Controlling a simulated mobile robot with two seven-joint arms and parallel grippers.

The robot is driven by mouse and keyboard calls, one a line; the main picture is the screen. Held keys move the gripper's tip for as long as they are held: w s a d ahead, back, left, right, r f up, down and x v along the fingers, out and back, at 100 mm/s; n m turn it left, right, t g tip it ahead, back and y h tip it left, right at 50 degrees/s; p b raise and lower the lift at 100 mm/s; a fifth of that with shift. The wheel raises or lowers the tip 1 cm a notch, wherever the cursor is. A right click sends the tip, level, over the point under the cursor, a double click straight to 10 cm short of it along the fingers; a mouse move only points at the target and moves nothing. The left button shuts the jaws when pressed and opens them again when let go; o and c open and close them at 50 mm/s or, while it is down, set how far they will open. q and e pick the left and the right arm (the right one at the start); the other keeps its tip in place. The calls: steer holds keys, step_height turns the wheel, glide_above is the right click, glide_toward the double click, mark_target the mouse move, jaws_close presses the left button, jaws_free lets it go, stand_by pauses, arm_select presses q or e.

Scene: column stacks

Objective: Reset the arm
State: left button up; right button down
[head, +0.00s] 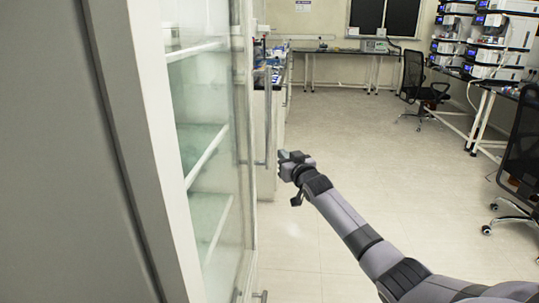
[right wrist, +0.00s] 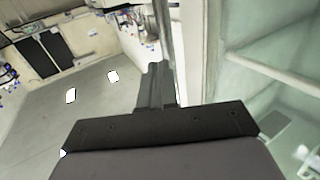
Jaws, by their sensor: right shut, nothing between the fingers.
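My right arm reaches in from the lower right in the head view. Its gripper (head: 284,158) is shut and empty, beside the lower end of a cabinet door handle (head: 268,120). A small gap seems to lie between them, but I cannot tell the exact distance. In the right wrist view the shut fingers (right wrist: 155,85) point toward a pale upright edge, with cabinet glass on the right. My left gripper is not in view.
A tall glass-fronted cabinet (head: 150,130) with shelves fills the left side. Open floor (head: 370,150) lies ahead and right. Office chairs (head: 424,90) and benches with stacked instruments (head: 490,45) stand at the right. A bench (head: 350,52) runs along the back wall.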

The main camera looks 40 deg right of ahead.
steer(key=s+d, duration=0.3)
steer(key=shift+s+d, duration=0.1)
steer(key=shift+d, duration=0.15)
steer(key=shift+f, duration=0.1)
steer(key=s+a+f+n+g+y+p, duration=0.2)
steer(key=s+a+f, duration=0.3)
steer(key=a+f, duration=0.35)
steer(key=s+a+f+n+g+y+p, duration=0.1)
steer(key=s+a+f+n+y+p, duration=0.1)
steer(key=s+a+f, duration=0.6)
steer(key=s+a+f+g+y+p, duration=0.1)
steer(key=s+a+g+p, duration=0.1)
steer(key=s+a, duration=0.6)
steer(key=s+a+f+n+g+y+p, duration=0.1)
steer(key=s+a+g+p, duration=0.1)
steer(key=s+a, duration=0.7)
steer(key=s, duration=0.4)
steer(key=shift+a+f+y, duration=0.15)
steer(key=shift+a+y, duration=0.05)
steer(key=shift+y, duration=0.1)
steer(key=shift+s, duration=0.1)
